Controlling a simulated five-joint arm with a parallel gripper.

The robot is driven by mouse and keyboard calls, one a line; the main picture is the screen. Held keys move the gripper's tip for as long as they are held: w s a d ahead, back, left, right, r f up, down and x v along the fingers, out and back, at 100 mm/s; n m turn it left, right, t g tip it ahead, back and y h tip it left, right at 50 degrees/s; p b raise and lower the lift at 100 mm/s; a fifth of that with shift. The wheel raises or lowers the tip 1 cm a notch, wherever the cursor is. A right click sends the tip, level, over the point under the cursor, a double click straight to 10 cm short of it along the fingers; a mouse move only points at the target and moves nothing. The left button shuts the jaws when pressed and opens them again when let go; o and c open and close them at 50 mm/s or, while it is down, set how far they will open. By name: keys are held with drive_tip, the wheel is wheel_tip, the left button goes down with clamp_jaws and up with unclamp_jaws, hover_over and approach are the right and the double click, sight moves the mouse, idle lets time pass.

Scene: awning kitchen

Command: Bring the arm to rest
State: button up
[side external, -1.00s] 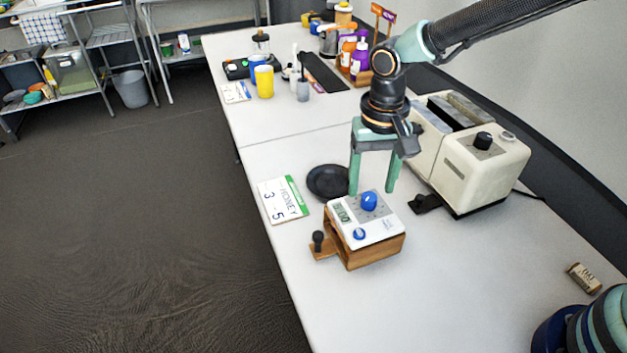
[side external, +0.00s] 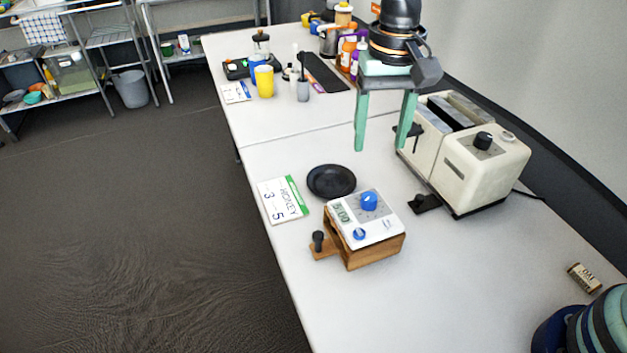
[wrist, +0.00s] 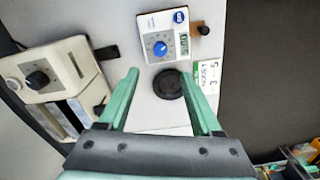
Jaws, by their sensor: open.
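My gripper (side external: 382,143) is open and empty, its two green fingers pointing down above the table. In the side view it hangs in the air, left of the cream toaster (side external: 470,160) and beyond the timer box (side external: 366,222). In the wrist view my gripper (wrist: 165,92) has its fingers spread, with the black dish (wrist: 168,84) showing between them. The timer box also shows beyond the fingertips in the wrist view (wrist: 164,36). It is a white-topped unit with blue knobs on a wooden base.
The black dish (side external: 331,181) and a "HONEY 3 5" card (side external: 282,200) lie by the timer box. Bottles, a yellow cup (side external: 264,82) and a black tray stand farther back. A small labelled block (side external: 584,278) lies at right.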

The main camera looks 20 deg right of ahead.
drive_tip(key=s+d+r+n+t, duration=0.1)
drive_tip(key=s+d+t, duration=0.1)
drive_tip(key=d, duration=0.4)
drive_tip(key=s+d+r+n+t, duration=0.1)
drive_tip(key=s+d+r, duration=0.1)
drive_tip(key=s+d, duration=0.2)
drive_tip(key=s+d+r+n+t, duration=0.1)
drive_tip(key=s+d+t, duration=0.1)
drive_tip(key=d, duration=0.7)
drive_tip(key=shift+s+d+r+t, duration=0.2)
drive_tip(key=shift+s+r+t, duration=0.1)
drive_tip(key=shift+s, duration=0.35)
